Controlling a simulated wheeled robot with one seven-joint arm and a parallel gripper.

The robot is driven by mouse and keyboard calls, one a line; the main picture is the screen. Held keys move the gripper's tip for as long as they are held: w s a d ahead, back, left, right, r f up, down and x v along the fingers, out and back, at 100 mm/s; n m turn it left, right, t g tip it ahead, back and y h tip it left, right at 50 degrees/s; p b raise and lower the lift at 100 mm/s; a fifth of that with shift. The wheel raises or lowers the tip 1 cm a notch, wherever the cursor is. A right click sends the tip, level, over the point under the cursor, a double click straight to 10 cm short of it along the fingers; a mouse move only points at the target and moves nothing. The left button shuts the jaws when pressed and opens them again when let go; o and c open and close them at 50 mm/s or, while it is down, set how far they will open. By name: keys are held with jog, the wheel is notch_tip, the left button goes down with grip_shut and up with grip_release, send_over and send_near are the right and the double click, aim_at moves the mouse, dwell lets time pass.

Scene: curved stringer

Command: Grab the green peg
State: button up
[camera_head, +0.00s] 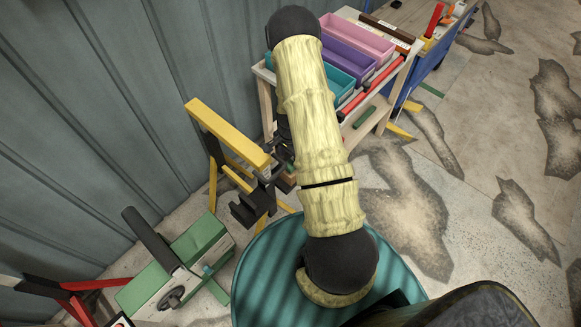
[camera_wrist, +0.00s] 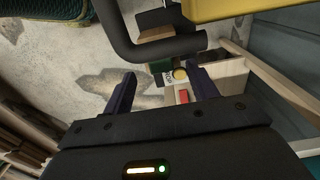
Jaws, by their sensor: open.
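I cannot tell for sure which thing is the green peg. A short dark green bar (camera_head: 365,121) lies low beside the wooden stand, right of my arm, in the head view. A small dark green piece (camera_wrist: 160,65) shows beyond my fingertips in the wrist view, partly covered by a black bent tube (camera_wrist: 140,48). My gripper (camera_wrist: 162,88) is open, with nothing between its dark fingers.
A wooden stand holds pink (camera_head: 358,38), purple (camera_head: 338,50) and teal bins. A green-and-white machine (camera_head: 185,262) with a black tube stands at lower left. A teal round top (camera_head: 260,282) is below my arm. The patchy floor (camera_head: 480,150) at right is open.

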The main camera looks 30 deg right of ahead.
aim_at(291, 163)
jog(key=shift+f+p, duration=0.35)
jog(key=shift+f, duration=1.7)
jog(key=c, duration=1.1)
